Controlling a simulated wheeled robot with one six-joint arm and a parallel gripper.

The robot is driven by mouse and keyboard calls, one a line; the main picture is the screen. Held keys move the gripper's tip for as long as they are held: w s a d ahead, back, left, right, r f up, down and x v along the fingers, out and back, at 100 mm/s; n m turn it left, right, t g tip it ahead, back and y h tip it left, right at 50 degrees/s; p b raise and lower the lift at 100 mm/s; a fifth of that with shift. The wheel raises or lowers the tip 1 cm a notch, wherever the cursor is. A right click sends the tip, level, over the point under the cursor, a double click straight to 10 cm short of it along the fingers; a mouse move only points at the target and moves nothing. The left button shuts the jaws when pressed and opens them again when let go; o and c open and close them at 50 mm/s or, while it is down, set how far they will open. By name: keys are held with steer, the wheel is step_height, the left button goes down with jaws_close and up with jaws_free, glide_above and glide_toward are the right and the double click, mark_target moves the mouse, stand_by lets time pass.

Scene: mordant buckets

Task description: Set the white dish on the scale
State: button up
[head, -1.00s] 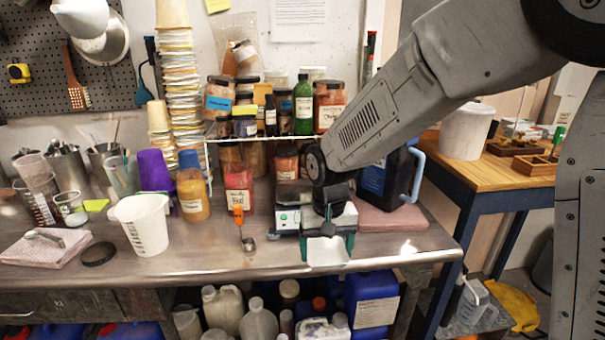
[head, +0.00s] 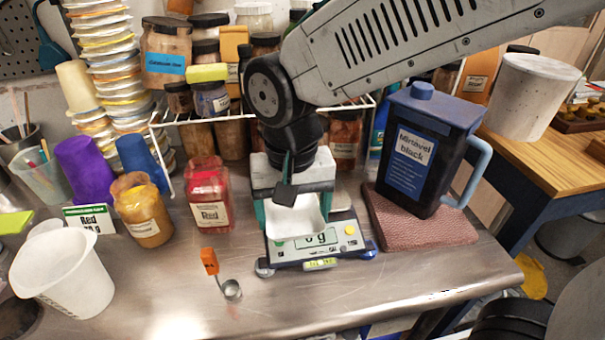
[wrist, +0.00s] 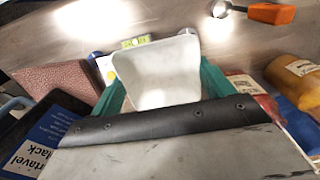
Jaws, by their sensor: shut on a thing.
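The white dish (head: 296,222) is a small square tray held between the green fingertips of my gripper (head: 293,206). It also shows between the fingers in the wrist view (wrist: 158,70). The scale (head: 347,242) stands on the metal bench, with a display that seems to read 0 g. The dish is over the scale in the head view and covers much of its top. I cannot tell whether the dish touches the scale. My gripper is shut on the dish and hides the back of the scale.
A red jar (head: 209,196) stands behind left, near a yellow jar (head: 142,212). A black jug (head: 418,152) stands on a pink pad (head: 440,228) at right. The bench front is clear.

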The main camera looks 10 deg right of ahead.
steer(key=w+d, duration=0.1)
steer(key=w, duration=0.3)
steer(key=w+d+f, duration=0.1)
steer(key=w+d, duration=0.1)
steer(key=w, duration=0.3)
steer(key=w+d, duration=0.1)
steer(key=w, duration=0.4)
steer(key=shift+d+f, duration=0.2)
steer(key=shift+d, duration=0.05)
steer(key=shift+f, duration=1.75)
steer(key=shift+f, duration=0.1)
steer(key=shift+f, duration=0.1)
steer(key=o, duration=0.9)
